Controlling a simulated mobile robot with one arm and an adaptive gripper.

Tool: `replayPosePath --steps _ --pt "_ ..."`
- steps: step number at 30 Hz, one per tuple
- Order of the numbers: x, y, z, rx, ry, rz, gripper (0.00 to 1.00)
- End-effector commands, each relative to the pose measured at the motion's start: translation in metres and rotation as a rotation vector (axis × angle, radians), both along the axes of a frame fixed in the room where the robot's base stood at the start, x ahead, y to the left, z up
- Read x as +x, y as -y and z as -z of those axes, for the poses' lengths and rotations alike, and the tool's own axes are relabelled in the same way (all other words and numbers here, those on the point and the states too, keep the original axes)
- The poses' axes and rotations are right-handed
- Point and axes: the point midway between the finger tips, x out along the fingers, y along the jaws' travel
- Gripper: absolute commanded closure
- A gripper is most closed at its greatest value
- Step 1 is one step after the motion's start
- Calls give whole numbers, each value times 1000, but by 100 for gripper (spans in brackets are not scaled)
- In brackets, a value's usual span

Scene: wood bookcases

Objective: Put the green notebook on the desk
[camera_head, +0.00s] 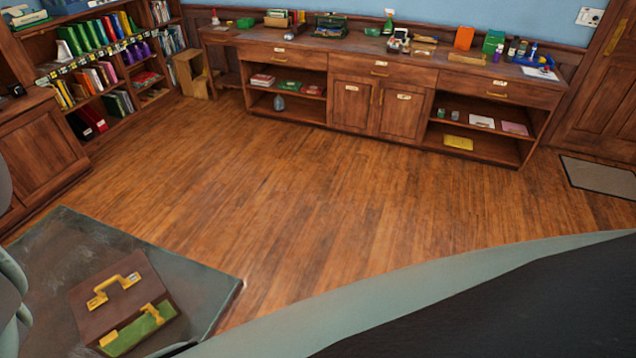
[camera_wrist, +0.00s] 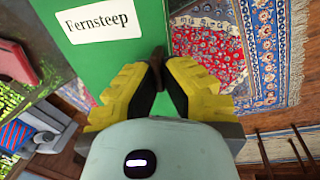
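A green notebook (camera_wrist: 112,58) with a white label reading "Fernsteep" fills the upper left and middle of the wrist view, close to the camera. My gripper (camera_wrist: 158,66), with yellow and black fingers, has its tips nearly together at the notebook's right part and appears shut on it. A small dark brown strip shows between the tips. A long wooden desk-like counter (camera_head: 352,70) stands along the back wall in the head view. My gripper and the held notebook do not show there.
A brown case with yellow handles (camera_head: 122,300) sits on a dark grey-green surface (camera_head: 195,278) at lower left. A bookcase (camera_head: 70,75) stands at left. Several items crowd the counter top. The wooden floor (camera_head: 300,190) is clear. A patterned rug (camera_wrist: 275,50) shows in the wrist view.

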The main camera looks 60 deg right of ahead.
Motion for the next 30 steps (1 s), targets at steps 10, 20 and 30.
replayPosePath --steps 10,20,30 --pt "43 -30 14 5 3 5 100" --pt "72 -49 14 6 7 12 100" --pt "95 -67 12 6 7 8 100"
